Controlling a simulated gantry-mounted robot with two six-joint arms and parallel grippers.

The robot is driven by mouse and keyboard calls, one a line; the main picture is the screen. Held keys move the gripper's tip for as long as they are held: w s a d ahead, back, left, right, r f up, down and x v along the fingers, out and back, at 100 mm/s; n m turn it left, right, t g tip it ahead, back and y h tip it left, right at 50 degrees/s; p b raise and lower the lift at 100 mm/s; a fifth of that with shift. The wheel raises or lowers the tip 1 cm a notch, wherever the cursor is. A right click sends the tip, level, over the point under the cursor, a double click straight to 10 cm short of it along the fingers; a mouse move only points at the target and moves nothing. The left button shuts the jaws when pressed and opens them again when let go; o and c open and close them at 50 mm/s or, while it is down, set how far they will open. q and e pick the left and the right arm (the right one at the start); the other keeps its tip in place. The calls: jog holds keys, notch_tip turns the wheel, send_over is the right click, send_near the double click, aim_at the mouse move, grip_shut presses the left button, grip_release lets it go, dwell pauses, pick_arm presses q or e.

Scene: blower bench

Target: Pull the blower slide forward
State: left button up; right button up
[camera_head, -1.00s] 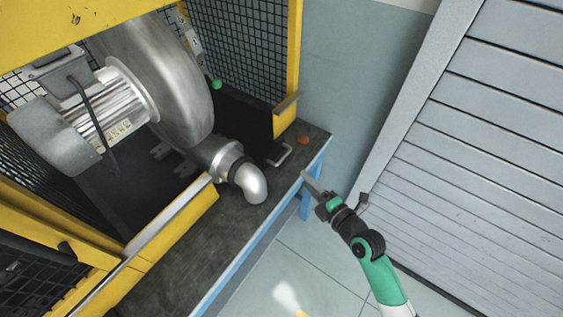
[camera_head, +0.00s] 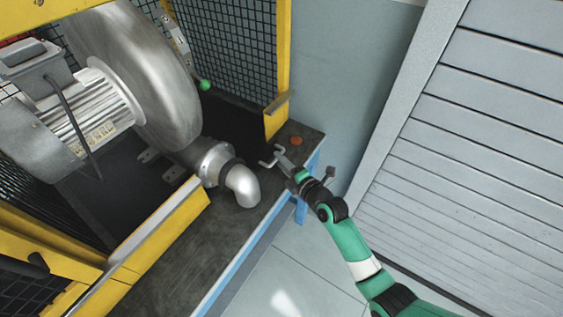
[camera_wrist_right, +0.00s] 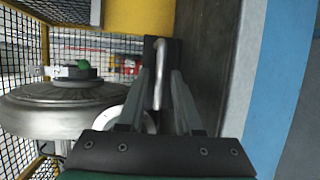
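The blower (camera_head: 150,75) is a large silver housing with a motor on its left and a bent outlet pipe (camera_head: 242,182) at the front. It sits inside a yellow mesh cage. A small metal U-shaped handle (camera_head: 268,158) lies low on the dark bench, right of the pipe; it also shows in the right wrist view (camera_wrist_right: 160,65). My right gripper (camera_head: 281,158) is at this handle. In the right wrist view its fingers (camera_wrist_right: 163,95) are apart, with the handle seen between them. I cannot tell whether they touch it. My left gripper is out of view.
A yellow cage post (camera_head: 278,115) stands just behind the handle. An orange-red button (camera_head: 296,141) is on the bench corner. A grey slatted shutter (camera_head: 470,150) is at the right.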

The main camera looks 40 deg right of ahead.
grip_shut()
dwell(1.2)
